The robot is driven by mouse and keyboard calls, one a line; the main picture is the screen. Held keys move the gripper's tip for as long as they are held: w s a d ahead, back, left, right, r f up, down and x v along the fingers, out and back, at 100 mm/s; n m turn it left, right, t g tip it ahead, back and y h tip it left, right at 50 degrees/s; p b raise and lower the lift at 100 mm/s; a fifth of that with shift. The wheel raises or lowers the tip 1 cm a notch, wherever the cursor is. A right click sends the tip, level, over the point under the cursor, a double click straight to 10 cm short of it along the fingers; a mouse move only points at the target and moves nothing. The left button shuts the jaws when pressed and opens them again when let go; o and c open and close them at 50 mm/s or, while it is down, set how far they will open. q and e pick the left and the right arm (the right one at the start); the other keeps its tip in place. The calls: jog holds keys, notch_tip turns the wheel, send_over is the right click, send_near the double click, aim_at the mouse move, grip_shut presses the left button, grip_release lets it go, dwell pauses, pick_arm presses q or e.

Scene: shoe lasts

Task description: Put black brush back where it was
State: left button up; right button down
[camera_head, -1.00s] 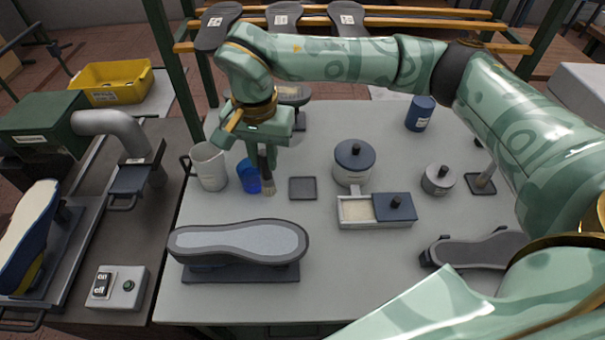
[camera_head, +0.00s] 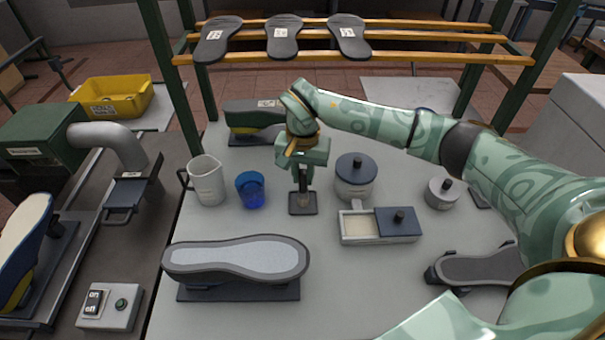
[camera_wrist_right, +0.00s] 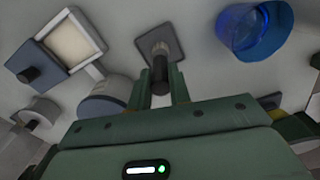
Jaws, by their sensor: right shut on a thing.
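The black brush (camera_head: 303,184) is upright in my right gripper (camera_head: 303,172), bristles down, over the small dark square pad (camera_head: 312,209) on the table. In the right wrist view the brush (camera_wrist_right: 160,70) is between the two fingers (camera_wrist_right: 160,85), with its tip over the pad (camera_wrist_right: 172,38). My right gripper is shut on the brush. I cannot tell whether the bristles touch the pad. My left gripper is not in view.
A blue cup (camera_head: 251,190) and a white pitcher (camera_head: 207,181) stand left of the pad. A blue-lidded pot (camera_head: 355,178) and an open box (camera_head: 357,227) are to the right. A shoe last with a grey sole (camera_head: 238,258) lies in front.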

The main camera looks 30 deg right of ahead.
jog(key=c, duration=1.3)
grip_release()
notch_tip(320, 180, up, 12)
jog(key=p, duration=0.2)
jog(key=shift+r, duration=0.15)
